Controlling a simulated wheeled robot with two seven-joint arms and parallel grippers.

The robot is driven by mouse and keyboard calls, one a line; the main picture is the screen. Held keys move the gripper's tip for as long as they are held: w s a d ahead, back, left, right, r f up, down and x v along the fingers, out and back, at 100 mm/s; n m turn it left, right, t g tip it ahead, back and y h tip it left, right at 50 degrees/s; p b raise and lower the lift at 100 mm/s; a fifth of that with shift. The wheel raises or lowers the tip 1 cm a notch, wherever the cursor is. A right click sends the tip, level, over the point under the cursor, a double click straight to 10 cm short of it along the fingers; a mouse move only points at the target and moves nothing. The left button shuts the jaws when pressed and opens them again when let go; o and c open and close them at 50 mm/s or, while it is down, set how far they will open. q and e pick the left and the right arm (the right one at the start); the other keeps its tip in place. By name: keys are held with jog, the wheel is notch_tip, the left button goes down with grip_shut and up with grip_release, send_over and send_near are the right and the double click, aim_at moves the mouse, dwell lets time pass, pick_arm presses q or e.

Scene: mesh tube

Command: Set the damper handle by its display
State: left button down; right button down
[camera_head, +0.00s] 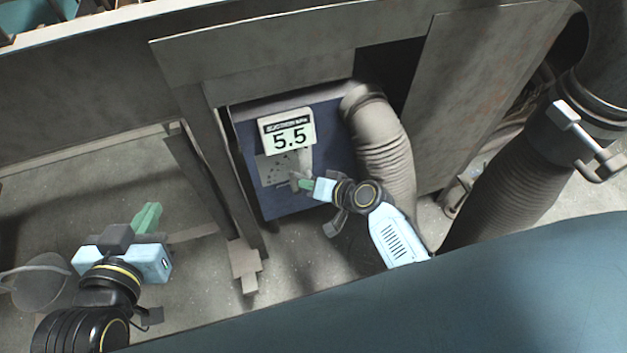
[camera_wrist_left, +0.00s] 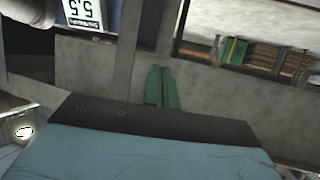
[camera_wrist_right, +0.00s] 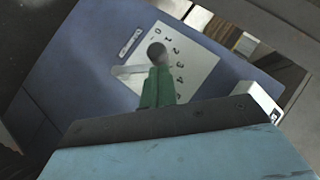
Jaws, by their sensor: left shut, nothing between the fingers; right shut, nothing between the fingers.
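The display (camera_head: 289,132) reads 5.5 above the label plate on the blue panel (camera_head: 243,150). It also shows upside down in the left wrist view (camera_wrist_left: 86,14). The right wrist view shows the numbered plate (camera_wrist_right: 195,52) and the damper handle, with a round grey knob (camera_wrist_right: 156,52) and a pale bar (camera_wrist_right: 128,72) reaching left. My right gripper (camera_head: 303,184) is shut and empty at the plate; its green tips (camera_wrist_right: 159,72) are close beside the knob and bar. I cannot tell whether they touch. My left gripper (camera_head: 150,212) is shut and empty, well left of the panel.
A ribbed grey hose (camera_head: 388,140) runs down right of the panel, close to my right arm. A thicker duct (camera_head: 505,190) with a clamp handle (camera_head: 583,140) stands at the right. A metal frame post (camera_head: 222,160) stands left of the panel.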

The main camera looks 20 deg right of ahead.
jog(key=shift+d, duration=0.15)
jog(key=shift+d+r, duration=0.15)
jog(key=shift+d, duration=0.5)
